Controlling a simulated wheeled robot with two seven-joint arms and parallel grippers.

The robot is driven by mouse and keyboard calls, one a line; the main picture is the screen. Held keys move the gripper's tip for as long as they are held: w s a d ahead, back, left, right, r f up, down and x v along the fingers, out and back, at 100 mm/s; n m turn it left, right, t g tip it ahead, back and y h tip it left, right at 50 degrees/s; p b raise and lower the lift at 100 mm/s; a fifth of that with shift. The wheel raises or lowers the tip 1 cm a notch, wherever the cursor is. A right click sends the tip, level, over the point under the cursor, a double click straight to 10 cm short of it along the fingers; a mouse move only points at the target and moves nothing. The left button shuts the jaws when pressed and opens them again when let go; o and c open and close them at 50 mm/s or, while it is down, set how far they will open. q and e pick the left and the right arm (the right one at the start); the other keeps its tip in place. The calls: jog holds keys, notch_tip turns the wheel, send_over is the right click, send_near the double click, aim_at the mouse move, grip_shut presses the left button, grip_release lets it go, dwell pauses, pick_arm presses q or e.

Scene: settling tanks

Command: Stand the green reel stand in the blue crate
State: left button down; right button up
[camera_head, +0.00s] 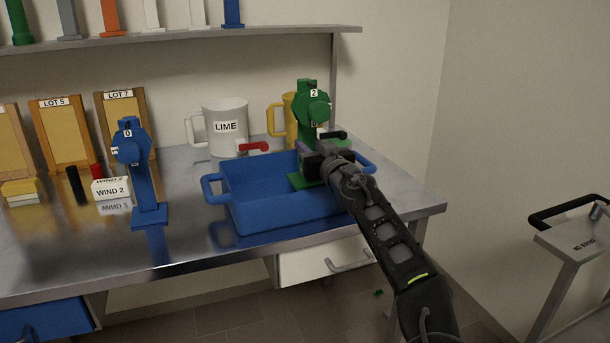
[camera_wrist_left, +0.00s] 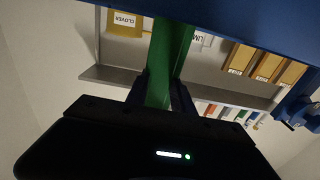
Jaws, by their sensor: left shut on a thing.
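The green reel stand (camera_head: 314,112), marked 2, is upright at the right part of the blue crate (camera_head: 275,207). Its base is inside the crate walls; I cannot tell whether it rests on the crate floor. My left gripper (camera_head: 318,160) is shut on its post, low down and just above the crate. In the left wrist view, the green post (camera_wrist_left: 165,60) runs between the fingers (camera_wrist_left: 160,90), and a blue surface, likely the crate (camera_wrist_left: 240,20), crosses the top. My right gripper is not in view.
A blue reel stand (camera_head: 135,160) marked 0 stands left of the crate. Behind are a white LIME mug (camera_head: 224,128), a yellow mug (camera_head: 288,114) and a red-handled item (camera_head: 254,147). A trolley (camera_head: 575,240) stands at the right.

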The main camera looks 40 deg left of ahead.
pick_arm(q)
jog(key=shift+f, duration=0.95)
jog(key=shift+f, duration=1.85)
jog(key=c, duration=1.1)
grip_release()
jog(key=shift+f+b, duration=0.1)
jog(key=shift+b, duration=0.2)
